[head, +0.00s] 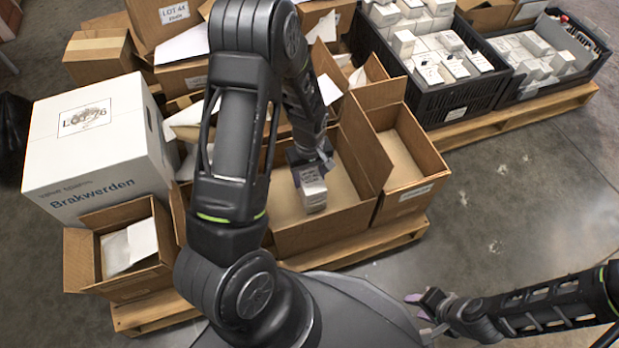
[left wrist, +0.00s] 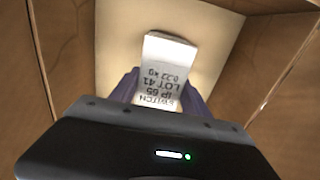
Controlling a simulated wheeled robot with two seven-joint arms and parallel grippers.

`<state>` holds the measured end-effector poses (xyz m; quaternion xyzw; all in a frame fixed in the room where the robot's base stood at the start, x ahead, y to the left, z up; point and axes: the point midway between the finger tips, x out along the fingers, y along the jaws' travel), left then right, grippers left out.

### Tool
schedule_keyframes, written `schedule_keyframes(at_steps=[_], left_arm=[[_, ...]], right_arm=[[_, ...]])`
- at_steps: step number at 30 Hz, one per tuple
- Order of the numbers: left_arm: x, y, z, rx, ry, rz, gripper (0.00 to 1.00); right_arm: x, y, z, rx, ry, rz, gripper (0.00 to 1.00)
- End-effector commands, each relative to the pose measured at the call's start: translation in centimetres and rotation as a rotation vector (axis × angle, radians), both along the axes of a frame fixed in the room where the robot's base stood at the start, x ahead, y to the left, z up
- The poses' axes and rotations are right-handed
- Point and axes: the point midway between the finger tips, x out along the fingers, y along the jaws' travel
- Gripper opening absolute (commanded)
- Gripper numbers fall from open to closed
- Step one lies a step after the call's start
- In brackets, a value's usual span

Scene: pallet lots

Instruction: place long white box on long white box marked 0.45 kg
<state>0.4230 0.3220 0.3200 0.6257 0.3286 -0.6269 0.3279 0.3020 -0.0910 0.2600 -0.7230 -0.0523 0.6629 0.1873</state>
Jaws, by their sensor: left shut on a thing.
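My left gripper (head: 308,160) is shut on a long white box (head: 313,192), over the inside of an open cardboard box (head: 290,238). In the left wrist view the white box (left wrist: 168,70) sits between purple fingers, and its printed label reads SWITCH, IP 65, LOT 41, 0.22 kg. I cannot tell whether its lower end touches the cardboard floor. No box with a readable 0.45 kg mark shows. My right gripper (head: 419,307) is at the lower right, away from the boxes; its purple fingers look apart with nothing between them.
A second open cardboard box (head: 412,198) stands just right. A large white carton (head: 100,145) and a small open box (head: 125,285) stand left. Black crates (head: 465,108) with several small white boxes stand on a pallet (head: 520,113) at the back right. The floor at right is clear.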

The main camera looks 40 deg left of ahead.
Motion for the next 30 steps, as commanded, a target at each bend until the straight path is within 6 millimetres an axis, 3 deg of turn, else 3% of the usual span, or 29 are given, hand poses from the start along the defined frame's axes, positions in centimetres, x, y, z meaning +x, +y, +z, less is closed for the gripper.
schedule_keyframes(at_steps=[12, 13, 21, 30], left_arm=[[0.07, -0.02, -0.75, 0.000, -0.002, -0.001, 0.03], [0.05, -0.03, -0.76, 0.000, -0.001, -0.001, 0.55], [0.04, -0.03, -0.66, 0.000, -0.001, -0.001, 0.76], [0.05, -0.03, -0.36, 0.000, -0.002, -0.001, 0.76]], right_arm=[[0.07, 0.03, -0.46, 0.000, -0.002, -0.001, 0.36], [0.08, 0.02, -0.45, 0.000, -0.002, -0.001, 0.36], [0.07, 0.02, -0.37, 0.000, -0.002, -0.001, 0.36], [0.05, 0.02, -0.14, 0.000, -0.001, 0.000, 0.36]])
